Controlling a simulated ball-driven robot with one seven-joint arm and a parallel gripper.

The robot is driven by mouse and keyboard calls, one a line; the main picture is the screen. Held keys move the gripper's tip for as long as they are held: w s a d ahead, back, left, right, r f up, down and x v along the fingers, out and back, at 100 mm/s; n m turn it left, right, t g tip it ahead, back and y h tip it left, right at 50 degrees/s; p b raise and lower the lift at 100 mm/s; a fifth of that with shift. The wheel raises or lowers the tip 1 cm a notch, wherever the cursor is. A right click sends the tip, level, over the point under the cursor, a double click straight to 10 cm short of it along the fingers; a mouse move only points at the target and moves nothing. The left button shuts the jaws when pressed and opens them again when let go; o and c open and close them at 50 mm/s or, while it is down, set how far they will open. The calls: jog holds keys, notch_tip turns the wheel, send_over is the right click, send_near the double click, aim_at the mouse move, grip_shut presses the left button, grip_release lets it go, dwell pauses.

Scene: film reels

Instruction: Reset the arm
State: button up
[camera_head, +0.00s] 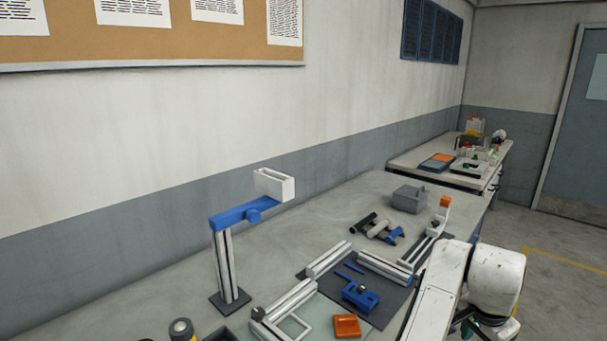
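My white arm (437,297) rises from the bottom edge at the lower right, in front of the workbench (345,205). Its thick rounded joint (497,275) stands off the bench's front side. Below that joint are dark parts with a bit of teal, partly hidden and cut by the bottom edge. They may belong to my gripper, but I cannot make out its fingers or whether it holds anything.
A post with a blue arm (246,213) and a white box (274,184) stands on the bench. Floor is clear at right.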

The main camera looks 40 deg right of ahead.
jog(key=w+a+f+n+t+h, duration=0.2)
jog(key=w+a+f+n, duration=0.4)
jog(key=n, duration=0.6)
jog(key=s+a+f+n+y, duration=0.2)
jog(key=s+a+f+n, duration=0.1)
jog(key=a, duration=0.7)
jog(key=s+a+f+n+y, duration=0.2)
jog(key=a+f+n, duration=0.4)
jog(key=a, duration=0.5)
jog(key=shift+s+f+g+y+b, duration=0.3)
jog(key=shift+s+f, duration=0.35)
jog(key=shift+f, duration=0.3)
jog(key=shift+a, duration=0.1)
